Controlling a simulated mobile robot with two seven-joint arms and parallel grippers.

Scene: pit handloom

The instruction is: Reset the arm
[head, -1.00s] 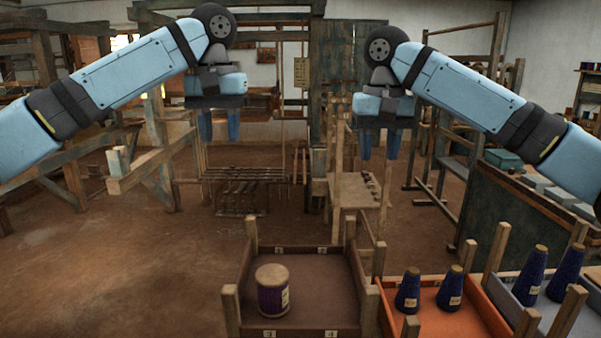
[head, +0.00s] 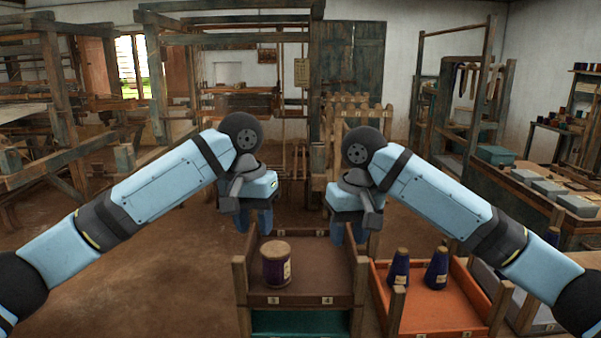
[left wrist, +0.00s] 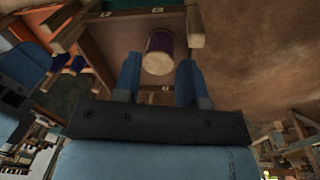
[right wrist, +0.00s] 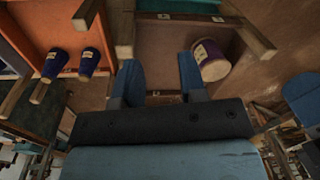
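My left gripper (head: 253,218) hangs at the left rear of the brown tray (head: 325,283), pointing down. In the left wrist view its two blue fingers (left wrist: 160,82) are apart with nothing held between them. My right gripper (head: 355,232) hangs behind the tray's right rear. In the right wrist view its fingers (right wrist: 160,80) are also apart and empty. A purple spool with wooden ends (head: 277,265) stands upright in the brown tray, in front of my left gripper and apart from it. The spool also shows in both wrist views, (left wrist: 158,52) and (right wrist: 210,60).
An orange tray (head: 440,310) with two purple cones (head: 436,268) stands to the right of the brown tray. A teal lower tray (head: 300,323) shows beneath the brown one. A wooden loom frame (head: 160,90) stands behind at left. Brown floor (head: 110,280) at left is clear.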

